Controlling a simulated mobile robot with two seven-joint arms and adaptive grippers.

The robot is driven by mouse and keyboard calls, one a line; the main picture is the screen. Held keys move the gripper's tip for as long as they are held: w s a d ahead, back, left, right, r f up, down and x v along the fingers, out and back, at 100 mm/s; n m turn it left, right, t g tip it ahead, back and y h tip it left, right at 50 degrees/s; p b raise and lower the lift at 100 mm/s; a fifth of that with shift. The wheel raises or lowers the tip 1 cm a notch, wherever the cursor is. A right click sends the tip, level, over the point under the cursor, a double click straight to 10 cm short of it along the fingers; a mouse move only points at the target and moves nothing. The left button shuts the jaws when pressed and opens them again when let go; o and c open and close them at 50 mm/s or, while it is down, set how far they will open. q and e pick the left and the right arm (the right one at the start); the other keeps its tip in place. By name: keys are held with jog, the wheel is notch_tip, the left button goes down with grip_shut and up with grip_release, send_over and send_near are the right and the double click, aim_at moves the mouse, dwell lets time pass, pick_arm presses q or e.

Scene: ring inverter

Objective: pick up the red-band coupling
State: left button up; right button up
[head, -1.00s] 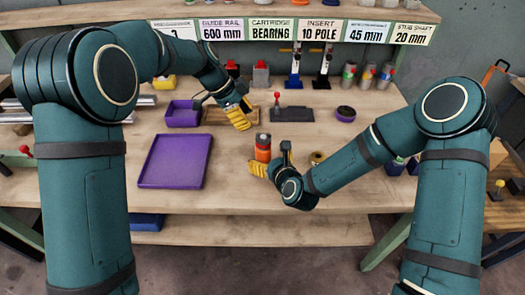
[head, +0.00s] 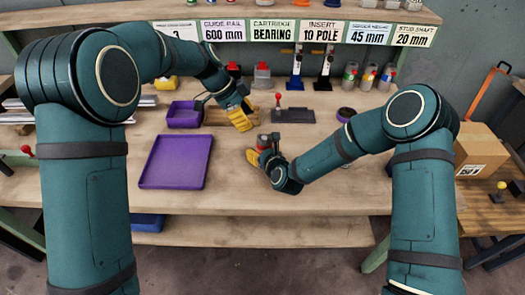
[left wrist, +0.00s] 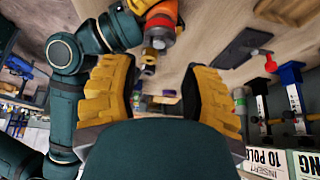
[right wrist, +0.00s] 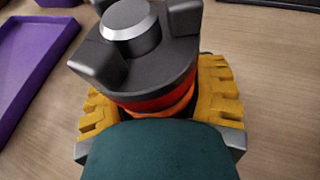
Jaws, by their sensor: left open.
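The red-band coupling (right wrist: 160,98) has a dark grey lobed top with a lighter hub and a red-orange band below. In the head view (head: 264,141) it stands on the bench, mostly hidden by my right gripper (head: 258,158). In the right wrist view, the yellow fingers of my right gripper (right wrist: 158,105) flank it on both sides. I cannot tell whether they press on it. My left gripper (head: 240,118) is open and empty above the bench, behind and left of the coupling. Its spread fingers (left wrist: 158,90) show in the left wrist view.
A purple tray (head: 147,180) lies on the bench left of the coupling, with a purple bin (head: 171,115) behind it. A dark plate with a red-knobbed lever (head: 291,115) stands behind. Several grey cylinders stand at the back right. Bare wood lies around the coupling.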

jog(key=c, duration=0.7)
pick_arm(q)
jog(key=o, duration=0.7)
jog(key=shift+c, duration=0.2)
pick_arm(e)
jog(key=shift+c, duration=0.3)
pick_arm(q)
notch_tip(320, 180, up, 3)
jog(key=n+y, duration=0.6)
jog(key=n, duration=1.5)
send_over(264, 137)
jog(key=shift+n, duration=0.3)
notch_tip(264, 137, down, 6)
jog(key=shift+w+a+f, duration=0.1)
jog(key=shift+a+f, duration=0.05)
jog(key=shift+f, duration=0.05)
jog(key=shift+d+f, duration=0.2)
jog(key=shift+f, duration=2.75)
